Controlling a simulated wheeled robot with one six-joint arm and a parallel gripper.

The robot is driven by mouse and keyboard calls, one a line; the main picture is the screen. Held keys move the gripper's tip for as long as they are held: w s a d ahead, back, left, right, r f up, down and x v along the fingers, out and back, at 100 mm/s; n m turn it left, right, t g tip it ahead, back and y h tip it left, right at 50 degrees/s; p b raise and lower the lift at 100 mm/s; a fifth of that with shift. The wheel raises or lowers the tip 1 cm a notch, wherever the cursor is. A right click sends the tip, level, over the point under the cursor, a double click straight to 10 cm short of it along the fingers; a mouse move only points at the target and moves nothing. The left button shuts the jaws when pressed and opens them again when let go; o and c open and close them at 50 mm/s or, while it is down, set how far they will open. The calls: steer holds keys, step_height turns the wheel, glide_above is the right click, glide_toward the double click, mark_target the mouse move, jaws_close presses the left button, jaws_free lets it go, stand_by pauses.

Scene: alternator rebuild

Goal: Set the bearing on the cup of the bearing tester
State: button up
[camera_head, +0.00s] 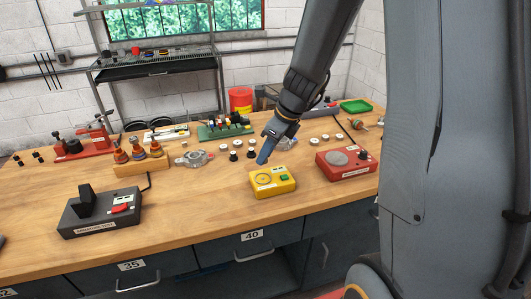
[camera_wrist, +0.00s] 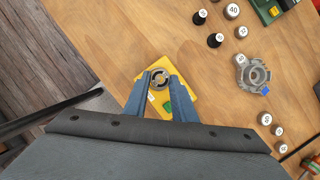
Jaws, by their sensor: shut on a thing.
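The yellow bearing tester (camera_head: 272,181), with a dark round ring, its cup (camera_head: 264,179), and a green button, sits near the table's front edge. It also shows under my gripper in the wrist view (camera_wrist: 186,92). My gripper (camera_head: 263,158) points down just above and behind the cup in the head view. In the wrist view my gripper (camera_wrist: 161,82) is shut on a silver ring-shaped bearing (camera_wrist: 159,76), which appears over the yellow box. The head view does not show the bearing clearly, and the cup is mostly hidden in the wrist view.
A red box with a grey disc (camera_head: 336,158) stands to the right, a black device (camera_head: 100,212) to the left. A grey metal housing (camera_wrist: 254,74) and several small numbered cylinders (camera_wrist: 232,11) stand behind the tester. Bare wood lies left of the tester.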

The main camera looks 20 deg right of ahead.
steer(key=shift+f+b, duration=2.5)
steer(key=shift+b, duration=0.3)
steer(key=shift+p, duration=0.6)
steer(key=shift+f+b, duration=0.7)
steer(key=shift+f, duration=0.3)
stand_by(0.8)
steer(key=o, duration=1.1)
steer(key=shift+r+p, duration=0.1)
steer(key=shift+p, duration=0.25)
steer(key=shift+r+p, duration=3.95)
steer(key=shift+p, duration=0.5)
